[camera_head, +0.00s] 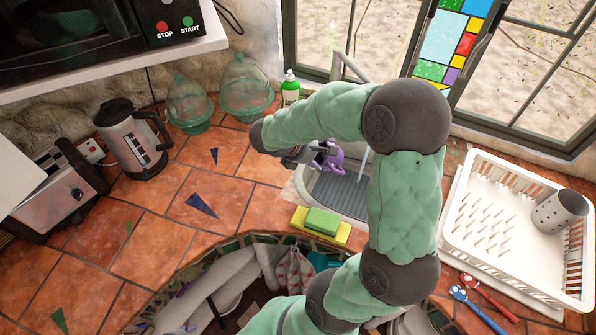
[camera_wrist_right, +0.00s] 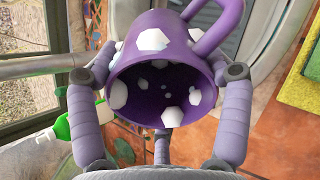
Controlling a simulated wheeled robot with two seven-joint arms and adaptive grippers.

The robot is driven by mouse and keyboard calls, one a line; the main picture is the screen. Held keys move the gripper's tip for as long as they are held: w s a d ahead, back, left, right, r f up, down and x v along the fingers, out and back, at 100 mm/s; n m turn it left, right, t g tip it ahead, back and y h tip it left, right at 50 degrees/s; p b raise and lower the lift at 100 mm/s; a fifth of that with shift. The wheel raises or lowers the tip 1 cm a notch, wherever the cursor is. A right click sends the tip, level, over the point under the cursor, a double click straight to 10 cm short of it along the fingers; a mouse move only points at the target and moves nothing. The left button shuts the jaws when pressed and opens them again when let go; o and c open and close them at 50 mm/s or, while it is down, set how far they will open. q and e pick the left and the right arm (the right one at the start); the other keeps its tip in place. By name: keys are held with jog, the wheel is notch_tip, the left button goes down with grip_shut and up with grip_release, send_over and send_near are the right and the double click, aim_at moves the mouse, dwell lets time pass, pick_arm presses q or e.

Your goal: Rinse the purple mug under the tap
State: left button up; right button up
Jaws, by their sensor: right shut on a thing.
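The purple mug (camera_head: 337,160) is over the grey sink basin (camera_head: 340,195) in the head view, mostly hidden by my right gripper (camera_head: 318,153). In the right wrist view the mug (camera_wrist_right: 185,48) has white spots. Its open mouth faces the camera and its handle is at the top. My right gripper is shut on the mug, with fingers on both sides of it. The grey tap (camera_head: 345,66) stands behind the sink, partly hidden by my right arm. A pale bluish streak (camera_head: 362,166) shows just right of the mug and may be water. My left gripper is out of view.
A green sponge (camera_head: 321,221) lies on a yellow one at the sink's front. A green soap bottle (camera_head: 290,90) stands behind the sink. A white dish rack (camera_head: 470,225) is at right, a kettle (camera_head: 132,140) at left. The tiled counter between kettle and sink is mostly clear.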

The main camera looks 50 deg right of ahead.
jog(key=shift+s+d+h+b, duration=0.2)
jog(key=shift+d+h+b, duration=0.1)
jog(key=shift+d, duration=0.6)
jog(key=shift+s+d+f+b, duration=0.25)
jog(key=shift+d+f+b, duration=0.1)
jog(key=shift+d, duration=0.45)
jog(key=shift+s+d+f+b, duration=0.2)
jog(key=shift+d+f+b, duration=0.15)
jog(key=shift+d, duration=0.5)
jog(key=shift+s+d+f+b, duration=0.25)
jog(key=shift+d+f+b, duration=0.1)
jog(key=shift+d, duration=0.45)
jog(key=shift+s+d+f+b, duration=0.15)
jog(key=shift+d+f+b, duration=0.05)
jog(key=shift+d, duration=0.4)
jog(key=shift+s+d+f+b, duration=0.15)
jog(key=shift+d, duration=0.45)
